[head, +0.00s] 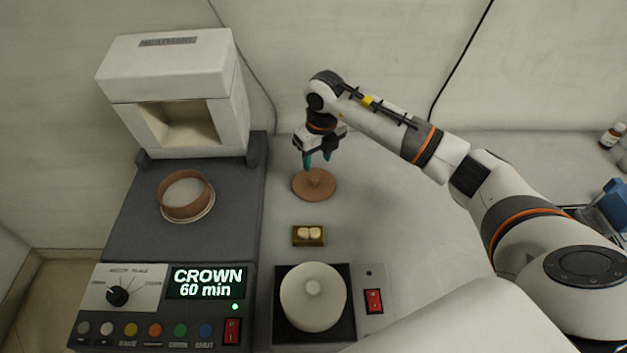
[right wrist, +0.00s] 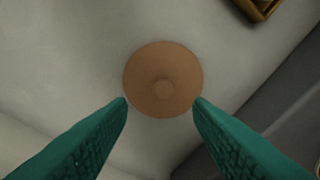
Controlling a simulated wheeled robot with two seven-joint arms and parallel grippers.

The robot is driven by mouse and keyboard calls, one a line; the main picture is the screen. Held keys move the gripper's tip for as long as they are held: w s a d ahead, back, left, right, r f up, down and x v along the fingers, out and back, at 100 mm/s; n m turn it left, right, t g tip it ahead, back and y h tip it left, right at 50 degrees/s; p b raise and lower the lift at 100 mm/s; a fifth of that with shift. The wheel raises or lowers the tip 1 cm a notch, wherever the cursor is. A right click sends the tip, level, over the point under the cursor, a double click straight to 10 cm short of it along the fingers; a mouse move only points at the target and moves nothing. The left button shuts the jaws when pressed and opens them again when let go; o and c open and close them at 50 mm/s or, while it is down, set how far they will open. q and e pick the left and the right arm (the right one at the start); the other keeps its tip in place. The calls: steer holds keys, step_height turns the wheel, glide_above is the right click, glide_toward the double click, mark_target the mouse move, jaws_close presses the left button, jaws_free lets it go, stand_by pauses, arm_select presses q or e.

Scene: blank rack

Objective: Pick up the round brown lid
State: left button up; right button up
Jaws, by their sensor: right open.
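The round brown lid (head: 314,185) lies flat on the white counter, with a small round knob in its middle. In the right wrist view the lid (right wrist: 150,70) shows whole, with its knob (right wrist: 164,89) just ahead of the fingertips. My right gripper (head: 318,163) points down above the lid, its teal fingers open and empty. In the right wrist view the fingers (right wrist: 160,104) stand apart on either side of the lid's near edge. They look to be above it; the exact gap is hard to tell. My left gripper does not show.
A furnace (head: 170,85) stands at the back left. A brown ring on a white dish (head: 187,197) sits on its dark base. A small brass tray (head: 309,242) with pale pieces is in front of the lid. A white round-lidded unit (head: 313,297) stands nearer. Counter right of the lid is clear.

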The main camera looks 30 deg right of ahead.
mark_target(314, 177)
steer(key=shift+w+f, duration=0.2)
steer(key=shift+f, duration=0.55)
steer(key=f, duration=0.1)
steer(key=f+p, duration=0.1)
steer(key=f, duration=0.2)
steer(key=shift+a+f, duration=0.15)
steer(key=shift+a, duration=0.15)
steer(key=shift+w+f, duration=0.1)
steer(key=shift+f, duration=0.3)
jaws_close()
